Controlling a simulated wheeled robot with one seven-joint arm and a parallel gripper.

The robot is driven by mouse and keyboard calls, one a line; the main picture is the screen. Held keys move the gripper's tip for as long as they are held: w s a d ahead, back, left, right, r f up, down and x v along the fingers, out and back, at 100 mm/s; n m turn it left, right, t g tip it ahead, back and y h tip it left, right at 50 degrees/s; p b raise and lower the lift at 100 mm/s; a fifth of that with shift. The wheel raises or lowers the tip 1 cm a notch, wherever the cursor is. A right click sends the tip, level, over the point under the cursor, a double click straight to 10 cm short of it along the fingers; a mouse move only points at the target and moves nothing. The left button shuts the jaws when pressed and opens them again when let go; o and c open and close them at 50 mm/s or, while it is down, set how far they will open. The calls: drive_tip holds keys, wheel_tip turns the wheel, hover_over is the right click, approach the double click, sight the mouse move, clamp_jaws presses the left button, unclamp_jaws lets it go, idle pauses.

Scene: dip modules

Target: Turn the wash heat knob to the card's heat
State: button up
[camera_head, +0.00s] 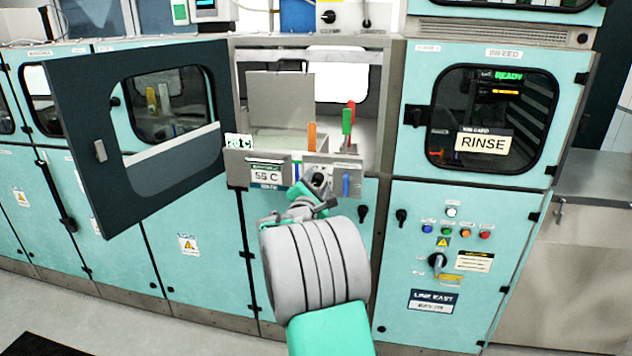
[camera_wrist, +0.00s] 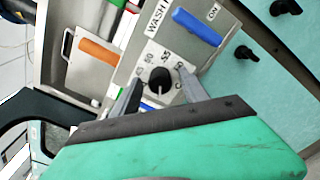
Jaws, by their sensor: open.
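The wash heat knob (camera_wrist: 158,78) is black and round, on a pale dial plate with small numbers around it, on a grey panel. A light pointer line shows on its lower side in the wrist view; which number it marks I cannot tell. My gripper (camera_wrist: 162,95) is open, its two fingers either side of the knob; contact is not clear. In the head view my gripper (camera_head: 314,190) is at the panel and covers part of the knob. A card (camera_head: 266,175) on the panel front, left of the knob, appears to read 55 C.
A blue handle (camera_wrist: 197,26) sits beside the knob, near an ON label. An orange handle (camera_head: 311,136) and a green one (camera_head: 347,121) stand behind the panel. A dark open door (camera_head: 85,130) is at left. A small green-lettered sign (camera_head: 238,141) appears to read 20 C.

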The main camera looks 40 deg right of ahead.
drive_tip(key=shift+c, duration=0.5)
clamp_jaws()
